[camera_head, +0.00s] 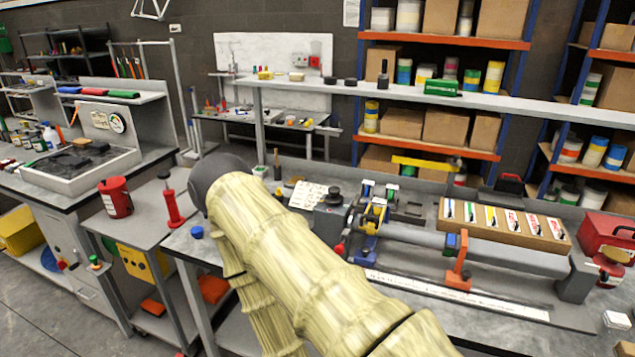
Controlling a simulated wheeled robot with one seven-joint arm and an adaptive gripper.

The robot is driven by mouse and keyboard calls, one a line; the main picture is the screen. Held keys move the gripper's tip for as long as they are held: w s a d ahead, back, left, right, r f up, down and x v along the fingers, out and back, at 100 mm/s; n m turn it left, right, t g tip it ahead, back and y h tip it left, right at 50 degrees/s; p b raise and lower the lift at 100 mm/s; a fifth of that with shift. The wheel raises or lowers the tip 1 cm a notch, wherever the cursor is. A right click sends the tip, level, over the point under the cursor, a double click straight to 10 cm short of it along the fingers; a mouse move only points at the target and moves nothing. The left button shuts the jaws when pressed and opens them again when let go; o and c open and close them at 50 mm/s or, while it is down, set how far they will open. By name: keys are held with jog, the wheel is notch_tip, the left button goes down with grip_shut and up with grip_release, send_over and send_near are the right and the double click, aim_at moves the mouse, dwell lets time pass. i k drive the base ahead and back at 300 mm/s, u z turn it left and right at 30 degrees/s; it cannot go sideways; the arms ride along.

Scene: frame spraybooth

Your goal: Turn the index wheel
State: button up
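A long grey frame-holding fixture (470,245) lies on the bench at the right. At its left end is a dark round wheel-like part (372,214) with blue and yellow pieces around it. This looks like the index wheel, but it is small and its marks cannot be read. A grey box with a black knob (333,197) stands just left of it. My arm, in a pale yellow sleeve, rises from the bottom centre to a dark elbow and folds back down, left of the wheel. My gripper is not in view. The bench in front of the wheel is partly hidden by my arm.
An orange clamp (458,268) stands upright at the fixture's front, near a long white scale (455,294). A box of colour cards (506,222) sits behind the tube. A red case (605,235) is at the far right. A red can (116,197) stands on the left cart.

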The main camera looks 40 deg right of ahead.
aim_at(333, 197)
jog(key=i, duration=0.15)
jog(key=z, duration=1)
